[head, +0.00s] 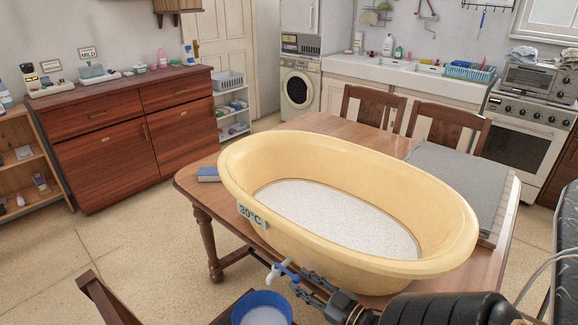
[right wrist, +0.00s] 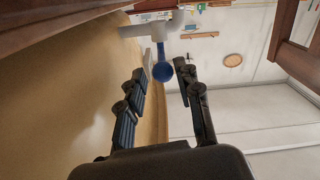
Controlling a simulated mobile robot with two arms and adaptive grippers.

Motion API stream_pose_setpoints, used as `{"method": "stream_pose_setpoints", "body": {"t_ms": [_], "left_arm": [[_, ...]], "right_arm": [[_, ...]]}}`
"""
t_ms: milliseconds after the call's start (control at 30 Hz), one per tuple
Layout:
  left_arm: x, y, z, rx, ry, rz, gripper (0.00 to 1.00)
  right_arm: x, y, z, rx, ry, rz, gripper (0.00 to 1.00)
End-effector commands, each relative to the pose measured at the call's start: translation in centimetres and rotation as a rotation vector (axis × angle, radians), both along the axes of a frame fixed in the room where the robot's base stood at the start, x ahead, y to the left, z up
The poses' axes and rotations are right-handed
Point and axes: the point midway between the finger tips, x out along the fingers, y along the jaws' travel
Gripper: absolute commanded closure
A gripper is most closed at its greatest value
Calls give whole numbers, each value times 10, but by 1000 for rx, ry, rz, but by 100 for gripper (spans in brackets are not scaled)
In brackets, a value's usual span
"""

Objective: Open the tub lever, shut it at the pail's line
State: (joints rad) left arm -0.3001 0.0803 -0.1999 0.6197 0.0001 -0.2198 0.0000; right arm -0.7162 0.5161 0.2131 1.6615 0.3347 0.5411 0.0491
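The pale yellow tub (head: 420,215) stands on the wooden table, with a 30°C label on its side and a whitish, speckled bottom. A white tap (head: 272,275) with a blue lever (head: 287,269) juts from its lower front. The blue pail (head: 246,305) stands below the tap, cut by the lower edge; its inside looks whitish, and no line is discernible. My right gripper (head: 301,282) is at the tap from the right, fingers apart. In the right wrist view, the lever's blue end (right wrist: 162,73) shows between the open fingertips (right wrist: 159,80); contact is unclear. My left gripper is out of view.
The table (head: 193,184) carries a blue book-like item (head: 208,174) left of the tub and a grey ribbed mat (head: 455,175) behind it. Two chairs stand at the far side. A wooden chair part (head: 100,300) is at lower left, with open floor around it.

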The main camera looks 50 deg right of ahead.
Motion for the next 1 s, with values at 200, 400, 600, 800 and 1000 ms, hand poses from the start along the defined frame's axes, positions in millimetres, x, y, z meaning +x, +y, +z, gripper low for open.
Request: {"method": "stream_pose_setpoints", "body": {"t_ms": [200,400,600,800,1000], "left_arm": [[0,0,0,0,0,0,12],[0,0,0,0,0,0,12],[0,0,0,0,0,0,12],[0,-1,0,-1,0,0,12],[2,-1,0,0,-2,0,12]], "right_arm": [[-30,0,0,0,1,0,66],[-36,0,1,0,-2,-1,66],[-36,0,0,0,-1,-1,66],[-36,0,0,0,-1,-1,66],[-36,0,0,0,0,0,66]]}}
